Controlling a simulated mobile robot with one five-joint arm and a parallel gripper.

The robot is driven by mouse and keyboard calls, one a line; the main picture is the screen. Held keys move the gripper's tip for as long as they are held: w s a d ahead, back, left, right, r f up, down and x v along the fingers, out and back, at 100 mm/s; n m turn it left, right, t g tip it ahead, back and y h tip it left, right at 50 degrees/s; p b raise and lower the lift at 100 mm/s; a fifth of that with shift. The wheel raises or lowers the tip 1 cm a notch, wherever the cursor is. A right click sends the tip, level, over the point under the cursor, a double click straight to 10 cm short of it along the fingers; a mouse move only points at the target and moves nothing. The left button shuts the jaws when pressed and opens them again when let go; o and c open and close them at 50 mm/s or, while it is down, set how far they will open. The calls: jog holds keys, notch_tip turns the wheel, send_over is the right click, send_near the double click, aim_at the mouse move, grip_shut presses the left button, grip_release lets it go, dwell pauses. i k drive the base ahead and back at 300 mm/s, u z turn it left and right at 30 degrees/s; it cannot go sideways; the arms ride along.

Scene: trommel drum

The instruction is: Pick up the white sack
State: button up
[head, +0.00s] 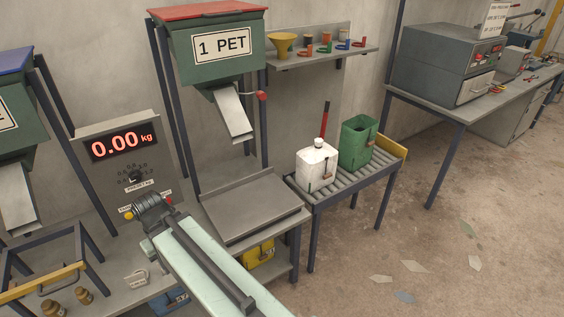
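The white sack (317,168) stands upright on the roller stand right of the middle in the head view. It looks like a boxy white container with a narrow neck, a pale round top and a small brown tag low on its right side. A green open-topped container (357,143) stands just right of and behind it. My pale green arm link reaches up from the bottom edge, left of the white sack and clear of it. My gripper's fingers cannot be made out in this view. Nothing touches the white sack from my arm.
The roller stand (345,181) has a yellow end stop (391,146). A flat grey scale plate (250,207) lies left of it, under the "1 PET" hopper (223,47). A red post (325,119) rises behind the sack. Floor at right is open, with scattered flakes.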

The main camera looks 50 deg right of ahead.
aim_at(311, 161)
jog(key=u, duration=2)
jog(key=k, duration=1.6)
jog(key=z, duration=1.35)
jog(key=i, duration=1.5)
jog(key=u, duration=0.05)
